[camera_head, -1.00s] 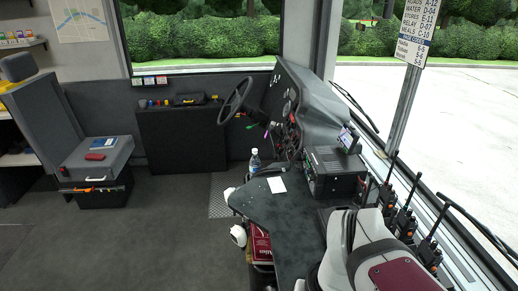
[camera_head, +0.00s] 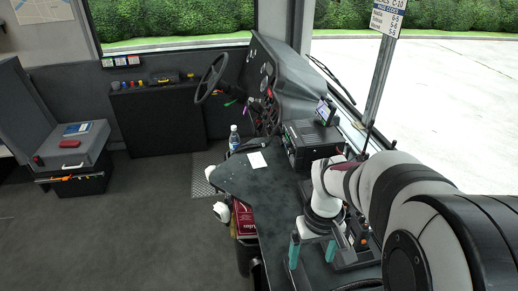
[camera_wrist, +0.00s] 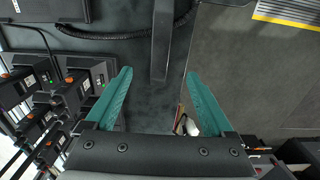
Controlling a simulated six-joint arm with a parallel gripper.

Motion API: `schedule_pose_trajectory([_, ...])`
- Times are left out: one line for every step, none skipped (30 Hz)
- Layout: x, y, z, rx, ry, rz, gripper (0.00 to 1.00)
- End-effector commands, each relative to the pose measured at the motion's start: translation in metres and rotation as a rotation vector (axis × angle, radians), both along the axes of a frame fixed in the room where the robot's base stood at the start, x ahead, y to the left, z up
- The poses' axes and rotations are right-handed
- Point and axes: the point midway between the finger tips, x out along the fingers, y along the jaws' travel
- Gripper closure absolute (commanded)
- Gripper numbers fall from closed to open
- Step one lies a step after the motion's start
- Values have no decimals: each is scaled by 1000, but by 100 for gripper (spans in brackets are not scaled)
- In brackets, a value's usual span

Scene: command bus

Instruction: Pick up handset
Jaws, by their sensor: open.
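A long dark handset (camera_wrist: 161,45) shows in the wrist view, with its near end close to the gap between my fingertips. A coiled black cord (camera_wrist: 110,35) runs beside it towards a dark box at the top left. My gripper (camera_head: 312,255) has two teal fingers spread wide with nothing between them, over the dark desk (camera_head: 235,181). In the wrist view the open gripper (camera_wrist: 157,73) points at the handset's near end; how far above it I am cannot be told. I cannot make out the handset in the head view.
Several handheld radios (camera_wrist: 72,95) stand in a row left of my fingers in the wrist view. Open floor (camera_head: 130,225) lies to the left.

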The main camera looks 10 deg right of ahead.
Motion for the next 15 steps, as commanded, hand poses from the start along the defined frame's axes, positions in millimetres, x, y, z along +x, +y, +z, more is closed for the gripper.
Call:
schedule_pose_trajectory([2,-2,-8,-1,4,8,12])
schedule_pose_trajectory([2,-3,-15,-2,5,12,12])
schedule_pose_trajectory([2,-2,-25,-2,6,12,12])
schedule_pose_trajectory([1,-2,-35,0,8,10,12])
schedule_pose_trajectory([1,-2,-44,-1,8,12,12])
schedule_pose_trajectory([0,-2,-56,0,9,10,12])
schedule_pose_trajectory([0,-2,-65,0,9,10,12])
schedule_pose_trajectory([1,-2,-73,0,9,10,12])
schedule_pose_trajectory([1,-1,-82,0,7,9,12])
schedule_pose_trajectory([1,-1,-88,0,6,9,12])
schedule_pose_trajectory([1,-1,-94,0,7,9,12])
schedule_pose_trajectory([1,-1,-99,-1,6,9,12])
schedule_pose_trajectory([1,-1,-102,-1,4,8,12])
schedule_pose_trajectory([1,-1,-105,-1,4,8,12])
schedule_pose_trajectory([1,-1,-111,-1,4,8,12])
